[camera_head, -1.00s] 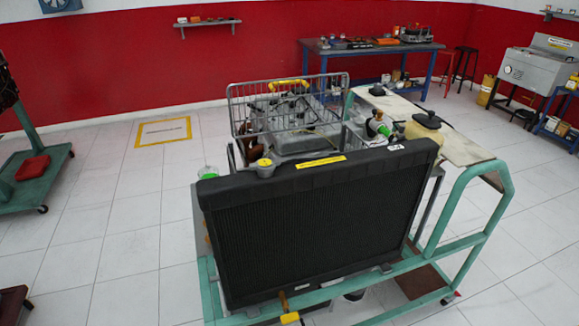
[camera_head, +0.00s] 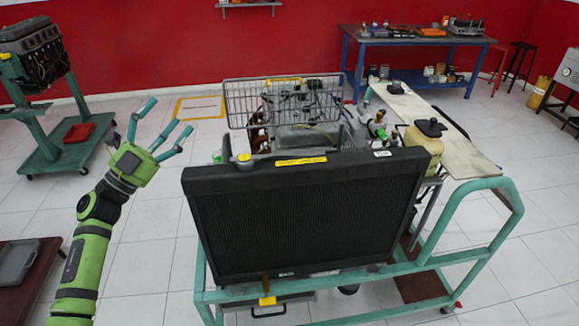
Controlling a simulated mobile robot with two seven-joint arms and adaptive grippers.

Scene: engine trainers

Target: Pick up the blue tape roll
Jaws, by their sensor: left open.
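I cannot make out a blue tape roll anywhere in the head view. My left gripper (camera_head: 165,128) is raised at the left of the picture, its teal fingers spread open and empty. It is left of the engine trainer, above the tiled floor in the picture, and shows no contact with anything. My right gripper is not in view.
An engine trainer with a black radiator (camera_head: 305,215) and teal frame (camera_head: 440,258) fills the middle. A blue workbench (camera_head: 415,42) with small items stands behind. Another engine stand (camera_head: 50,150) is at left, a dark red table (camera_head: 22,290) at lower left. Tiled floor lies between.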

